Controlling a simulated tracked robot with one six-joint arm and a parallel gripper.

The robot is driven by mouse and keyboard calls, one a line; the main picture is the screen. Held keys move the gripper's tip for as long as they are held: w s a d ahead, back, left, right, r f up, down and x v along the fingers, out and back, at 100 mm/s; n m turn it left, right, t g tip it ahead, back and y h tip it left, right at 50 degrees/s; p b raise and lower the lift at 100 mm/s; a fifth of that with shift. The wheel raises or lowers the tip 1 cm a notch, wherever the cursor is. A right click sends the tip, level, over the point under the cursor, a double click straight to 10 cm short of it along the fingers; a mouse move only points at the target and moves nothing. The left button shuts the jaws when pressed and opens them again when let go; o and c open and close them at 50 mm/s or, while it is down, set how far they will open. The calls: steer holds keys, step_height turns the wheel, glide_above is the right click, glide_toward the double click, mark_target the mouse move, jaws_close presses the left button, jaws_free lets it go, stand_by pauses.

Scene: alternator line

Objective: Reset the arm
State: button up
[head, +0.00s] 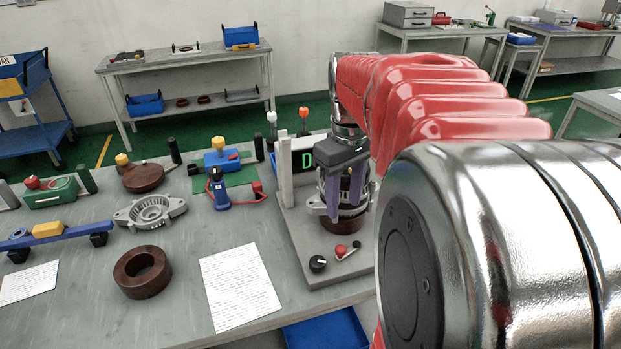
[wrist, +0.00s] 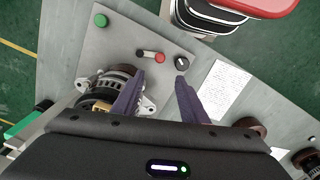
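My arm is red and chrome and reaches from the right foreground over the test stand in the head view. My gripper (head: 344,207) has two purple fingers and points down at the alternator (head: 349,218) on the stand. In the wrist view, the fingers of my gripper (wrist: 160,76) are apart with nothing held between them. The alternator (wrist: 113,84) shows there beside and partly behind the left finger. The head view does not settle whether a finger touches it. The stand's base plate (head: 296,240) carries a black knob (head: 318,263) and a red-tipped lever (head: 342,250).
A display (head: 306,158) with a green letter, partly covered, stands just behind my gripper. The bench also holds a silver housing (head: 150,212), a brown ring (head: 142,271), a blue-red tool (head: 218,190) and a paper sheet (head: 239,285). A blue bin (head: 328,330) sits below the front edge.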

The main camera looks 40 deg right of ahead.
stand_by(0.6)
steer(key=s+a+f+t, duration=0.1)
steer(key=s+a+t, duration=0.1)
steer(key=a, duration=0.8)
steer(key=s+a+f+t, duration=0.1)
steer(key=s+a+t, duration=0.2)
steer(key=a, duration=0.8)
steer(key=shift+s+m+t, duration=0.3)
steer(key=shift+s, duration=0.05)
steer(key=shift+c, duration=0.4)
